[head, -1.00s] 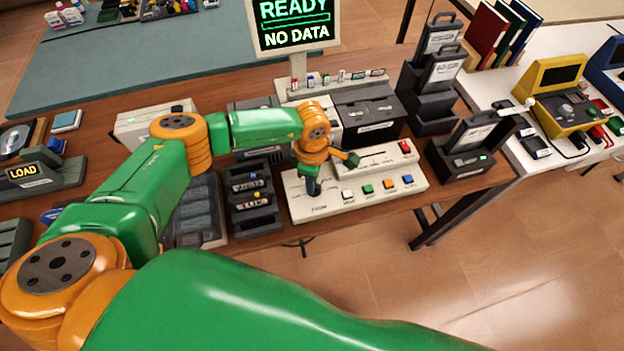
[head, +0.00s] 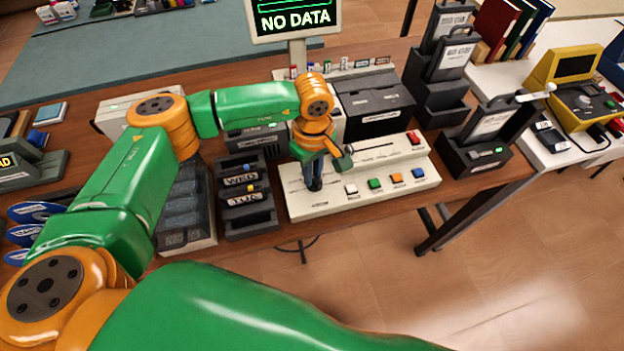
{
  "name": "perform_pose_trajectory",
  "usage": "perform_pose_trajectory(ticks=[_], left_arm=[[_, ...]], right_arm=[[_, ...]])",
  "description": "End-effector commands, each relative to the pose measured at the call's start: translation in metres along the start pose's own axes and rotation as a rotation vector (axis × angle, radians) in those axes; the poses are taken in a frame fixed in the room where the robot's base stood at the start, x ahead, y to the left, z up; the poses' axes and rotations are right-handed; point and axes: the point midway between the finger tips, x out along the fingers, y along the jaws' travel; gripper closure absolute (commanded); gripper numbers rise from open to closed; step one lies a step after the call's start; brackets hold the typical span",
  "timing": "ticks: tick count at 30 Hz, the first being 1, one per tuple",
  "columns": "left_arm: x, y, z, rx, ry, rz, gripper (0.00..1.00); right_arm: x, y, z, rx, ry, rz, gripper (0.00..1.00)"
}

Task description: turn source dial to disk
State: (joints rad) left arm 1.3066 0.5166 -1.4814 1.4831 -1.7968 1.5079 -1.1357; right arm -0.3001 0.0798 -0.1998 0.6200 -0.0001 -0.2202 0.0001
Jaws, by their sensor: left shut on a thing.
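The cream control panel (head: 375,199) lies on the wooden bench. It has a row of white, green, orange and blue buttons, a slot and a red button at its right end. My left gripper (head: 315,180) points down at the left part of this panel. It is shut on the source dial, which is mostly hidden by the fingers, so its pointer cannot be read. The small print around it is too small to read. The screen (head: 294,20) behind reads "NO DATA". My right gripper is not in view.
Dark labelled trays (head: 247,199) stand just left of the panel. A black box (head: 372,104) stands behind it. A dark holder with a card (head: 490,127) stands to the right. My green arm crosses the left side and the foreground.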

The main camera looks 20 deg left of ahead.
Motion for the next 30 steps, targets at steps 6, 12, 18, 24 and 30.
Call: perform_pose_trajectory(ticks=[6,12,18,24,30], left_arm=[[0.008,0.001,0.001,0.203,-0.001,-0.001,1.00],[0.007,0.001,0.001,0.388,-0.003,-0.003,1.00],[0.006,0.002,0.002,0.551,-0.004,-0.003,1.00],[0.004,0.002,0.002,0.675,-0.004,-0.005,1.00],[0.004,0.002,0.002,0.755,-0.006,-0.005,1.00]], right_arm=[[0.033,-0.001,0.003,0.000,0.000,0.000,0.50],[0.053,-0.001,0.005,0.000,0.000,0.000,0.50],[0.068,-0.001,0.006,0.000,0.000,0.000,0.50],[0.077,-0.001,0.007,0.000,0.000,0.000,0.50],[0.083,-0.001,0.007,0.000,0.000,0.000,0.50]])
